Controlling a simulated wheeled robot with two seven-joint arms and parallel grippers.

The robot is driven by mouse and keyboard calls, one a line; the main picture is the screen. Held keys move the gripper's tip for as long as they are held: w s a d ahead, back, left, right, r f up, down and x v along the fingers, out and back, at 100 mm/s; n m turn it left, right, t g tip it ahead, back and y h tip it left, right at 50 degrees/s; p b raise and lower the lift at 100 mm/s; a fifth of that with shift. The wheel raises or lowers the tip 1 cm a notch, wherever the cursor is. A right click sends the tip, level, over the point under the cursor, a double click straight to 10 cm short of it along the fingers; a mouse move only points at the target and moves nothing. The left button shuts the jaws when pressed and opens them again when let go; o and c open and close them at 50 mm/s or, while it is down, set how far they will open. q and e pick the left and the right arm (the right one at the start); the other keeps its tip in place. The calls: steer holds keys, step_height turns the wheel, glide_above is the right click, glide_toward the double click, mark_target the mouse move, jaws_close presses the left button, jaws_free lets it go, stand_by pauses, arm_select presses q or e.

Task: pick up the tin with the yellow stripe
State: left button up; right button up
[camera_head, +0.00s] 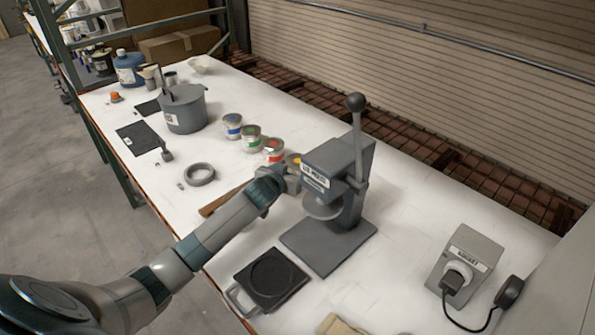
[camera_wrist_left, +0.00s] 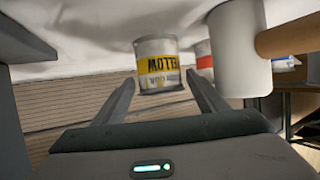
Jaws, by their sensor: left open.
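The tin with the yellow stripe (camera_wrist_left: 158,65) shows in the left wrist view, ahead of and between the two finger tips. In the head view only a sliver of this tin (camera_head: 293,159) shows behind my left gripper (camera_head: 287,175), beside the press. My left gripper is open, and its fingers (camera_wrist_left: 160,78) show on either side of the tin in the left wrist view. I cannot tell whether they touch it. Tins with a red stripe (camera_head: 273,151), a green stripe (camera_head: 251,139) and a blue stripe (camera_head: 232,127) stand in a row behind. My right gripper is not in view.
A grey lever press (camera_head: 340,190) stands close to the right of my gripper. A black plate scale (camera_head: 270,281) lies in front. A grey ring (camera_head: 199,174) and a grey pot (camera_head: 184,110) stand to the left. A grey socket box (camera_head: 466,259) stands at right.

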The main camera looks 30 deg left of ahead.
arm_select(q)
steer(key=shift+w+f, duration=0.3)
steer(key=shift+w, duration=0.35)
steer(key=c, duration=1.4)
steer(key=shift+a+r, duration=0.1)
steer(key=shift+r, duration=0.2)
